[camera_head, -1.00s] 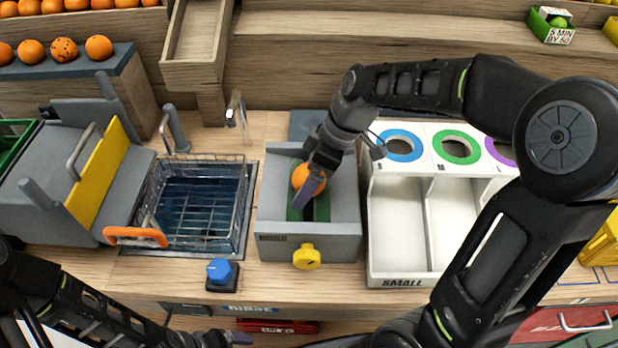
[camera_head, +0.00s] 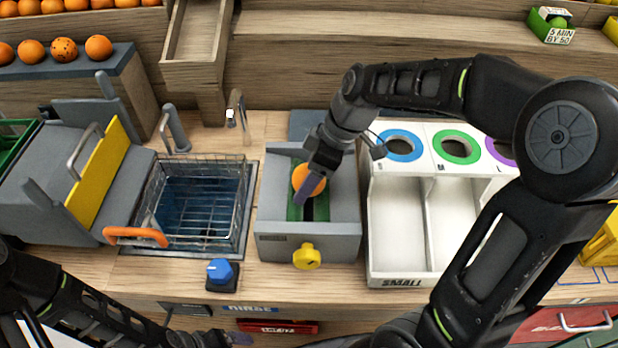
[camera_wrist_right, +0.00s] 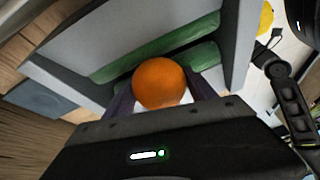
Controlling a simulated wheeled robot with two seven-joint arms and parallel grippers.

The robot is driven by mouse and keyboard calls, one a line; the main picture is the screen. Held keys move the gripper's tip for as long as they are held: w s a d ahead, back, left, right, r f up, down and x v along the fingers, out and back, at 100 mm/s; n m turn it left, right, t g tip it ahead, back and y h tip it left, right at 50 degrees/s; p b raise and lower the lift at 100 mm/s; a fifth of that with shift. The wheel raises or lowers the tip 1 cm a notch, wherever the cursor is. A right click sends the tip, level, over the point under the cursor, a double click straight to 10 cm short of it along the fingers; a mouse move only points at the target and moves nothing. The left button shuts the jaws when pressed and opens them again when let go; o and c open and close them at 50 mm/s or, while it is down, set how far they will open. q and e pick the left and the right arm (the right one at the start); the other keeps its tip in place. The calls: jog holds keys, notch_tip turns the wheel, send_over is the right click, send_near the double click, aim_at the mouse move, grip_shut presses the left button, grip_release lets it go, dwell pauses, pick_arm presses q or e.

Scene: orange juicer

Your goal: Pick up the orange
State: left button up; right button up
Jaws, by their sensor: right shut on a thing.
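The orange (camera_head: 308,179) sits in the grey box-like holder with a green lining (camera_head: 294,211), in the middle of the counter. My right gripper (camera_head: 306,188) reaches down into this holder and is shut on the orange. In the right wrist view, the orange (camera_wrist_right: 160,83) is between the two dark purple fingers, with the green strips behind it. I cannot tell whether the orange touches the green strips. My left gripper (camera_head: 236,338) is at the bottom edge in the head view, low and far from the orange; its fingers are too unclear to judge.
A wire basket (camera_head: 205,210) stands in a sink left of the holder. A white sorting bin (camera_head: 395,235) with coloured rings stands close on the right. A yellow knob (camera_head: 306,256) and a blue knob (camera_head: 219,272) are in front. More oranges (camera_head: 64,48) line the back-left shelf.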

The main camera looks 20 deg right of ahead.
jog(key=shift+r, duration=0.15)
notch_tip(320, 180, up, 10)
jog(key=shift+f+b, duration=0.1)
jog(key=shift+b, duration=0.45)
dwell(0.5)
jog(key=shift+d+r+p, duration=0.3)
jog(key=shift+d+r, duration=0.1)
jog(key=shift+d, duration=0.05)
jog(key=s+d+r+p, duration=0.1)
jog(key=d+r+p, duration=0.1)
jog(key=d, duration=0.8)
jog(key=s+d+r+p, duration=0.1)
jog(key=d+p, duration=0.3)
jog(key=d, duration=0.6)
jog(key=shift+s+r, duration=0.15)
jog(key=shift+r, duration=0.3)
jog(key=shift+a+f, duration=0.1)
